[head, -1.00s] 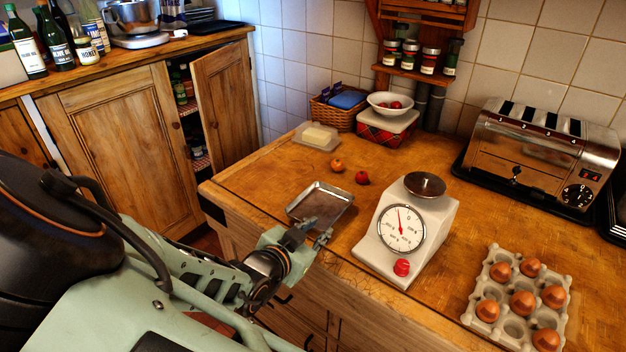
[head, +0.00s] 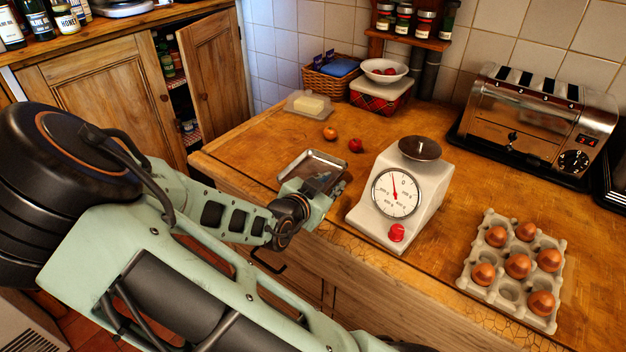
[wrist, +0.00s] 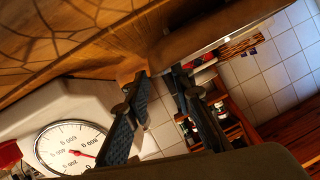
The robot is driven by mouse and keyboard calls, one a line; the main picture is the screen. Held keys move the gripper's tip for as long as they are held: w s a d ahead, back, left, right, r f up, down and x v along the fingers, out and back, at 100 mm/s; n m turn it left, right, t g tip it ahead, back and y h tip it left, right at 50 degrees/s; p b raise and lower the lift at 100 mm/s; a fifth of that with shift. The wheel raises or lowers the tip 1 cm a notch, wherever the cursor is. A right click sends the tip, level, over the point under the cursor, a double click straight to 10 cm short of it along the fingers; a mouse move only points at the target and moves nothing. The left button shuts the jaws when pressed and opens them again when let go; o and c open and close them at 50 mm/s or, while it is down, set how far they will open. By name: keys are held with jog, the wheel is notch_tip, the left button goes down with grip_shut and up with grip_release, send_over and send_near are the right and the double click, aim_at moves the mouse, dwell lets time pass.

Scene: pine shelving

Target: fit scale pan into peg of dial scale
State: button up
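The scale pan, a shallow rectangular metal tray (head: 312,166), lies near the counter's front edge, left of the dial scale. My gripper (head: 335,187) is at its near right side and overlaps its corner in the head view. In the wrist view the fingers (wrist: 158,76) stand apart, with the pan's brownish surface (wrist: 215,32) and bright rim just beyond the tips. I cannot tell if they touch it. The dial scale (head: 424,196) is white, with a round dial, a red knob and a dark round plate on top. A peg is not clearly visible. The scale's dial also shows in the wrist view (wrist: 68,146).
An egg tray (head: 511,292) stands to the right of the scale, and a toaster (head: 530,118) behind it. Two small round fruits, a butter dish (head: 308,104), a basket (head: 331,80) and a bowl (head: 385,72) are farther back.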

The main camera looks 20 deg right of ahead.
jog(key=shift+x, duration=1)
jog(key=shift+c, duration=0.4)
grip_shut()
